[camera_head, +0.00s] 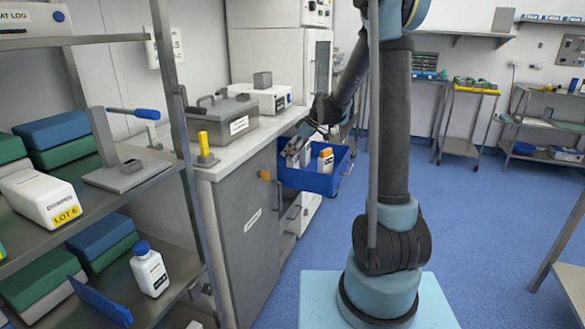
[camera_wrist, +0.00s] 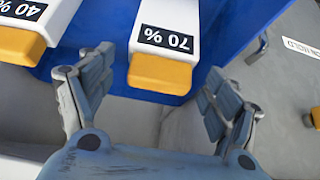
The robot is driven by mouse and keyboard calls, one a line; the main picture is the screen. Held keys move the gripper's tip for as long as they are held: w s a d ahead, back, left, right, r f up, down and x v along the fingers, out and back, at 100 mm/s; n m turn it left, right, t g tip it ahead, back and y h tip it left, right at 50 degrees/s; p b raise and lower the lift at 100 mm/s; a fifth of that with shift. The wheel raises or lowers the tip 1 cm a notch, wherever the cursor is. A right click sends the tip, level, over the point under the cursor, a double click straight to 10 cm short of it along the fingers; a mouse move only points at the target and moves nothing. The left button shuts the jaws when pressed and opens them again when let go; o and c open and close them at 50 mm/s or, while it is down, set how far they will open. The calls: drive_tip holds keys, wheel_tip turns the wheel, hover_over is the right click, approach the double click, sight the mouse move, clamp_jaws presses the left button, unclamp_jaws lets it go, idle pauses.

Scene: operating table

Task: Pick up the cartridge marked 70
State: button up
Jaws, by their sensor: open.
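The cartridge marked 70 % (camera_wrist: 166,35) is white with a black label and a yellow-orange end. In the wrist view it lies at top centre, its orange end facing my gripper (camera_wrist: 156,68). My gripper is open and empty, with one finger on each side of that end; I cannot tell whether either touches it. A second cartridge marked 40 % (camera_wrist: 22,22) is at the upper left. In the head view my gripper (camera_head: 300,142) is at the blue bin (camera_head: 308,183), where a white cartridge with an orange top (camera_head: 326,161) shows; its label is unreadable there.
The bin stands beside the grey cabinet (camera_head: 245,230) and its worktop. A grey lidded box (camera_head: 236,118) and a yellow-handled item (camera_head: 204,145) are on the worktop. A loaded shelf rack (camera_head: 188,145) stands at left. Blue floor (camera_head: 480,240) is open at right.

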drive_tip(key=x, duration=0.4)
drive_tip(key=shift+w+f, duration=0.15)
drive_tip(key=shift+w, duration=0.05)
drive_tip(key=c, duration=1.2)
